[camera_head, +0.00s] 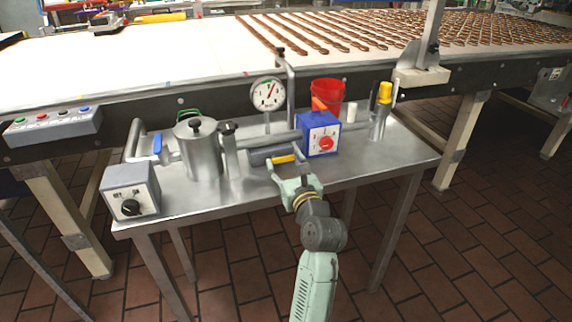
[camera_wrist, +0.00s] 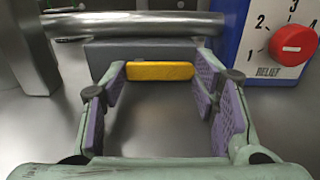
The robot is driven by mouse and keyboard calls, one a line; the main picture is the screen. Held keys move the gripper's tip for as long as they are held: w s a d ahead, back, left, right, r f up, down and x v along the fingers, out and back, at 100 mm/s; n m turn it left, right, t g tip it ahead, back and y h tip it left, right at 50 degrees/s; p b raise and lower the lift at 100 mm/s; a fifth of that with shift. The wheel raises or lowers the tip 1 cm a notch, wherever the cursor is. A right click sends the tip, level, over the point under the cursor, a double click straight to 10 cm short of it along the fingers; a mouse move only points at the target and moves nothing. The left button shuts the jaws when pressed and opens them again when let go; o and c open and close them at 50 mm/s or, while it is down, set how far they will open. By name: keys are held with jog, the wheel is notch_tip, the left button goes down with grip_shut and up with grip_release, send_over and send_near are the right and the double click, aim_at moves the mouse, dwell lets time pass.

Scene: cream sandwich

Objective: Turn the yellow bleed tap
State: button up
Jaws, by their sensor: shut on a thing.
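The yellow bleed tap (camera_head: 283,159) is a short bar handle at the front of a grey block on the metal table. It lies level and crosswise in the wrist view (camera_wrist: 160,71). My gripper (camera_head: 286,164) reaches it from the front, with one finger at each end of the bar. In the wrist view my gripper (camera_wrist: 160,76) has its purple-padded fingertips against the two ends of the yellow handle, shut on it lengthwise. The tap's stem behind the handle is hidden.
A blue box with a red knob (camera_head: 325,142) stands close right of the tap. A steel pot (camera_head: 199,150) and pipework stand left and behind. A pressure gauge (camera_head: 268,94) rises behind. A grey dial box (camera_head: 131,192) sits at the table's left corner.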

jog(key=shift+r, duration=0.1)
jog(key=shift+c, duration=0.4)
jog(key=shift+r+n+p, duration=0.2)
jog(key=shift+n+p, duration=0.65)
jog(key=shift+n, duration=0.15)
jog(key=shift+r+n+p, duration=0.15)
jog(key=shift+n+p, duration=0.25)
jog(key=shift+n, duration=0.55)
jog(key=shift+r+n+p, duration=0.15)
jog(key=shift+n+p, duration=0.25)
jog(key=shift+n, duration=0.55)
jog(key=o, duration=1.2)
jog(key=shift+a, duration=0.1)
jog(key=shift+f, duration=0.1)
